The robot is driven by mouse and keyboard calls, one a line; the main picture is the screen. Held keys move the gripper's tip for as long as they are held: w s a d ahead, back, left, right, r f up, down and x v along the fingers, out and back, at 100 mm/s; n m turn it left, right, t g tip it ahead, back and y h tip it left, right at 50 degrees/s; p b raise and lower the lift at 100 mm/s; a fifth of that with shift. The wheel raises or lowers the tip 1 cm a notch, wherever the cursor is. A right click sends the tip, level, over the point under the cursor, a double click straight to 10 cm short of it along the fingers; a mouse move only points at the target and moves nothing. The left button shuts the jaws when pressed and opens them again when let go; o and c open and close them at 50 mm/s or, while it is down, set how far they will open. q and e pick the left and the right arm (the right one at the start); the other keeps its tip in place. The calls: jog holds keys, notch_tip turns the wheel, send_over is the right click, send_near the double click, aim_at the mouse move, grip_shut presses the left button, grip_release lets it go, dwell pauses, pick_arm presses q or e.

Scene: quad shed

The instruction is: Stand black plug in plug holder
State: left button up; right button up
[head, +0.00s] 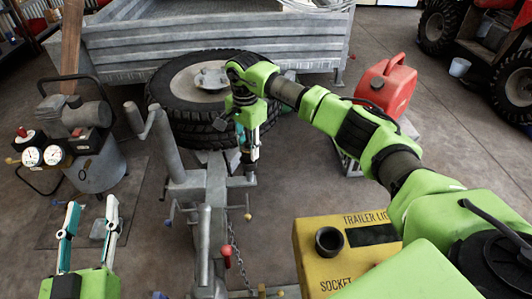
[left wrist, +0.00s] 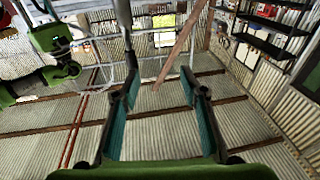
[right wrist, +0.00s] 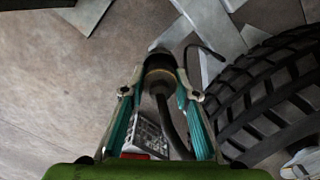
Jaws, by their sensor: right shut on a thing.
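My right gripper (right wrist: 160,95) is shut on the black plug (right wrist: 158,68), a dark round body with a paler ring, gripped between the fingertips. A thick dark cable runs from it back between the fingers. In the head view, the right gripper (head: 249,155) hangs over the trailer drawbar; I cannot clearly make out the plug there. A black round open cup (head: 329,241), which looks like the plug holder, stands on a yellow box (head: 318,268) at lower middle, apart from the gripper. My left gripper (head: 91,215) is open and empty at lower left; the left wrist view shows it (left wrist: 161,92).
The grey trailer drawbar (head: 215,205) runs down the middle, with a tyre (head: 185,125) lying behind it. A compressor with gauges (head: 95,160) stands at left. A red fuel can (head: 386,85) is behind my right arm. Open floor lies between drawbar and yellow box.

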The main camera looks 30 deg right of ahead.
pick_arm(q)
jog(key=shift+r, duration=0.25)
pick_arm(e)
jog(key=shift+f, duration=0.1)
jog(key=shift+w+a, duration=0.1)
jog(key=shift+a, duration=0.25)
jog(key=shift+d+f, duration=0.15)
jog(key=shift+d, duration=0.1)
pick_arm(q)
jog(key=shift+s+r+t, duration=0.1)
jog(key=shift+r+t, duration=0.2)
jog(key=shift+r, duration=0.1)
jog(key=shift+d+r+t, duration=0.1)
jog(key=shift+r+t, duration=0.2)
jog(key=shift+r, duration=0.2)
pick_arm(e)
jog(key=shift+d+f, duration=0.15)
jog(key=shift+f, duration=0.05)
jog(key=o, duration=1.2)
jog(key=shift+a, duration=0.2)
pick_arm(q)
jog(key=shift+r, duration=0.1)
pick_arm(e)
jog(key=shift+o, duration=0.2)
jog(key=shift+d, duration=0.1)
